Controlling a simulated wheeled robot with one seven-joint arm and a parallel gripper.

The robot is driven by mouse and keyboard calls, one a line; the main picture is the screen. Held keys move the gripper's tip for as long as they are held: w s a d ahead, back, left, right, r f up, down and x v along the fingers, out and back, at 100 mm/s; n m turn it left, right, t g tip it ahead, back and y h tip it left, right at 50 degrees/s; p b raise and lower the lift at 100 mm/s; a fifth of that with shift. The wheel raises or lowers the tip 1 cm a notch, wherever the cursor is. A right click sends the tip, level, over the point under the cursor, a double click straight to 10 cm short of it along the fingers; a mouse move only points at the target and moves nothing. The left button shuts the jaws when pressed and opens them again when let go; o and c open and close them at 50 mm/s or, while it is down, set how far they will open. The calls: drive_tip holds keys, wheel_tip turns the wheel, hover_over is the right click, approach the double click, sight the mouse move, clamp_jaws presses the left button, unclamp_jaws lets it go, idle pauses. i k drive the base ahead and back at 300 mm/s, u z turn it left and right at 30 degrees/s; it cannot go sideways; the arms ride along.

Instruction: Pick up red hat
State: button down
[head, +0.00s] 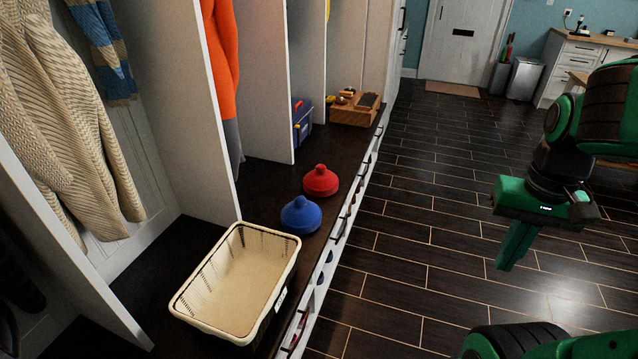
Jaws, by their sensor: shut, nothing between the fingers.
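A red hat (320,181) with a small knob on top rests on the dark bench (262,180), near the bench's front edge. My gripper (515,249) is at the right, over the dark floor, well apart from the hat. Its green fingers point down and are together, with nothing held. A blue hat (300,216) of the same shape sits on the bench just in front of the red hat, to its lower left.
A cream basket (237,281) stands on the bench nearer to me. A wooden box (355,108) and a blue case (302,122) stand farther back. White upright dividers (259,75) split the bench. The tiled floor (430,200) is clear.

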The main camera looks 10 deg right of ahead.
sight(320, 182)
drive_tip(key=z, duration=1.1)
drive_tip(key=i, duration=2.05)
drive_tip(key=u, duration=1.3)
